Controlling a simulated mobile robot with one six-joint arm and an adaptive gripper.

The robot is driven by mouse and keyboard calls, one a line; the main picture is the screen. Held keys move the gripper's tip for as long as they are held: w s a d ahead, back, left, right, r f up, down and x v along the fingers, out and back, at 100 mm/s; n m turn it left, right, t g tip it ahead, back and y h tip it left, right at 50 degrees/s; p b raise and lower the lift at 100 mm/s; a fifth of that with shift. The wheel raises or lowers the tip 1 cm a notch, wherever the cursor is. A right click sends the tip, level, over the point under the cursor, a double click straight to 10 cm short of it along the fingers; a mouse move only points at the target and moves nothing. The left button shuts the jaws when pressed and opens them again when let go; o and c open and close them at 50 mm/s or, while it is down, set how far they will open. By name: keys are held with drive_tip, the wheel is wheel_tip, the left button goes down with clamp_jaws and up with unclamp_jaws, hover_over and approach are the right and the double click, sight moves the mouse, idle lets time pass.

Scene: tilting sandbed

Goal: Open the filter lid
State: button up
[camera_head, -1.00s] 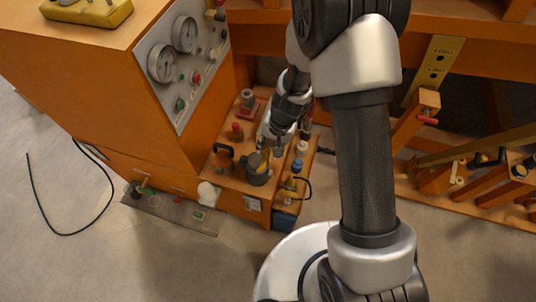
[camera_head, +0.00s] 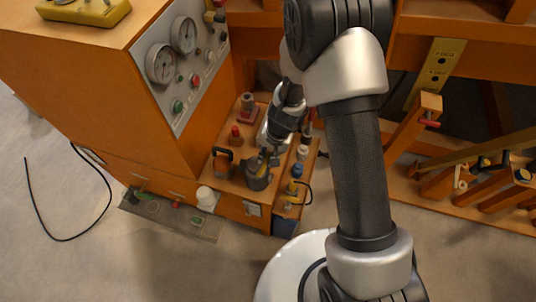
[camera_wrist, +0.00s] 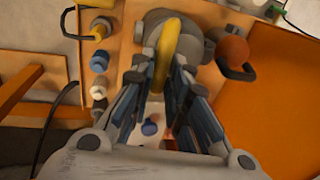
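The filter is a dark grey cylindrical housing (camera_head: 256,178) on the orange shelf in the head view. Its grey lid (camera_wrist: 193,38) shows at the top middle of the wrist view, with a curved yellow handle (camera_wrist: 170,40) across it. The lid looks closed. My gripper (camera_head: 268,153) reaches down over the filter in the head view. In the wrist view its two fingers (camera_wrist: 164,72) are apart, one on each side of the yellow handle, with a small gap visible. The fingers partly hide the housing; contact is hard to judge.
An orange-topped part with a black handle (camera_head: 223,160) stands just left of the filter. Several small knobs and a yellow valve (camera_head: 290,187) stand to its right. The orange cabinet with gauges (camera_head: 160,63) rises at the left. A white cap (camera_head: 206,196) sits in front.

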clamp_jaws()
drive_tip(key=shift+r, duration=0.1)
